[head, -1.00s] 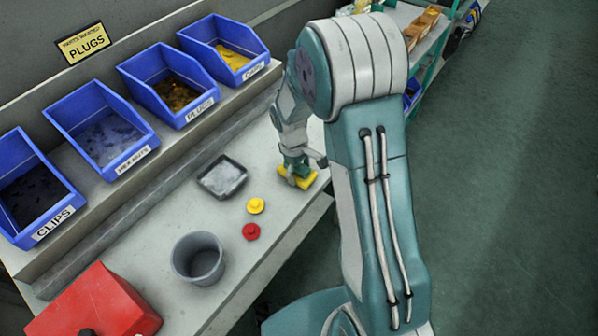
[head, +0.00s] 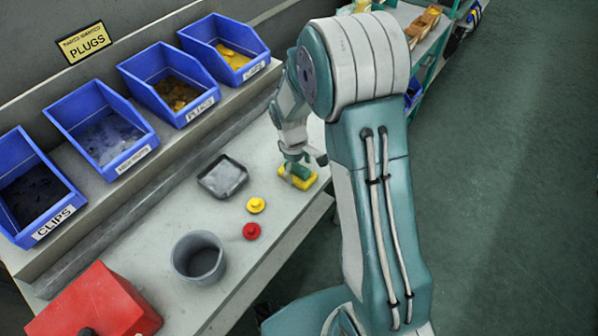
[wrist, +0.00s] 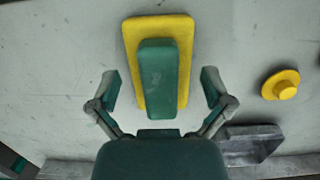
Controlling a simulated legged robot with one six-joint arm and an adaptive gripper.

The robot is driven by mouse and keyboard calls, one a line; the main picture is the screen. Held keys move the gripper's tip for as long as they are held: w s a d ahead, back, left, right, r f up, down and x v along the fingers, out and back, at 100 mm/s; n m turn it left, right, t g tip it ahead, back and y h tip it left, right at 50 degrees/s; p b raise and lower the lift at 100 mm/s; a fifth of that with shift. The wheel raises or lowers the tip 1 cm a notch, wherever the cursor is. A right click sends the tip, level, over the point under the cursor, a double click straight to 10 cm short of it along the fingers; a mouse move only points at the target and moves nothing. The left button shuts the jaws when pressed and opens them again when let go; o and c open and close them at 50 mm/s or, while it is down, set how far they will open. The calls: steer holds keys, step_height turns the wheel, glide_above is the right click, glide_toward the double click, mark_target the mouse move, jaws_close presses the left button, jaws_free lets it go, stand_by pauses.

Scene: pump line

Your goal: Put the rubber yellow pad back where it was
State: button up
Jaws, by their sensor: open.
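The yellow pad (head: 311,181) lies flat on the grey bench top near its right edge. My gripper (head: 298,168) is just above the pad. In the wrist view my gripper (wrist: 159,82) is open, with one finger on each side of the pad and a gap between each finger and the green block. Whether the fingertips touch the bench I cannot tell.
A dark shallow tray (head: 223,177), a yellow plug (head: 256,205), a red plug (head: 251,231) and a grey cup (head: 198,257) stand left of the pad. Blue bins (head: 167,85) line the back ledge. A red box (head: 95,305) is at the front left.

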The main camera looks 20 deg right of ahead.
steer(key=r, duration=0.7)
steer(key=w+a+r, duration=0.1)
steer(key=r, duration=0.2)
steer(key=shift+w+r, duration=0.1)
steer(key=shift+r, duration=0.3)
steer(key=s+r+m+t, duration=0.3)
steer(key=s+r, duration=0.6)
steer(key=r, duration=0.3)
steer(key=s+r+m+t+y, duration=0.1)
steer(key=s+r+m+t, duration=0.3)
steer(key=s, duration=0.9)
steer(key=shift+d, duration=0.35)
steer(key=shift+w, duration=0.1)
